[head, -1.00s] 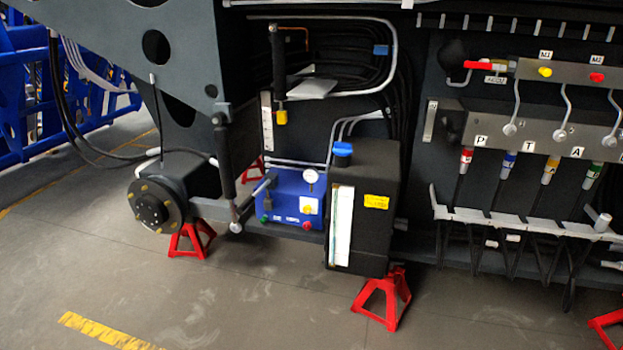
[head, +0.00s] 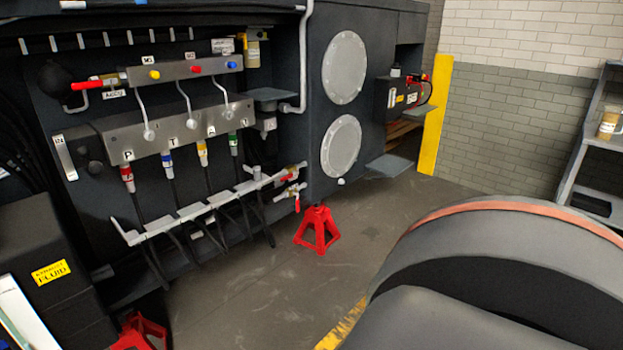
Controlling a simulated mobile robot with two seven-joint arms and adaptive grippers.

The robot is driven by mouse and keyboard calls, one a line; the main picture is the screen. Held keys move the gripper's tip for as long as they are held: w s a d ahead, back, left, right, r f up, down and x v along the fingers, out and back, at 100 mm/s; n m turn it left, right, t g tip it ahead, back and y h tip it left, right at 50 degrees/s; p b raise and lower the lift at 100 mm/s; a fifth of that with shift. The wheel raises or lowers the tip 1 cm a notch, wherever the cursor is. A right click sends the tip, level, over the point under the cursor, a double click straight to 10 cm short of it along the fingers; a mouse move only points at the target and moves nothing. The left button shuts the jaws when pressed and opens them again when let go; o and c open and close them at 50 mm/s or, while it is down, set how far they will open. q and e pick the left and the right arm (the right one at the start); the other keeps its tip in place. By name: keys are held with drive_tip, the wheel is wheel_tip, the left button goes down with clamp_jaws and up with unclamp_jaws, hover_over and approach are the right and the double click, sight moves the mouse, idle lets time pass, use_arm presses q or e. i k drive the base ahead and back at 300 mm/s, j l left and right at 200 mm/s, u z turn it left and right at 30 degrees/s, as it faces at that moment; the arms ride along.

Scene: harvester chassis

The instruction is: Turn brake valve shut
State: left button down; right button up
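Three red-handled valves show on the dark chassis. One valve (head: 88,85) has a level red lever at the left of the upper grey block, by a small tag. Two brass valves with red handles, an upper one (head: 291,174) and a lower one (head: 291,195), sit at the right end of the hose rail. The lower one's handle points down. I cannot read which one is the brake valve. Neither gripper is in view.
A lower grey valve block (head: 180,127) carries several levers above coloured hose couplings. A red jack stand (head: 318,229) stands on the floor under the chassis. A yellow post (head: 436,115) and shelving (head: 600,140) are at the right. Open floor lies right of the jack stand.

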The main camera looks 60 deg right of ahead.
sight(289, 177)
drive_tip(key=z, duration=1.5)
drive_tip(key=i+j+z, duration=0.15)
drive_tip(key=i, duration=0.25)
drive_tip(key=i+j+z, duration=0.15)
drive_tip(key=i+j, duration=0.15)
drive_tip(key=i, duration=0.1)
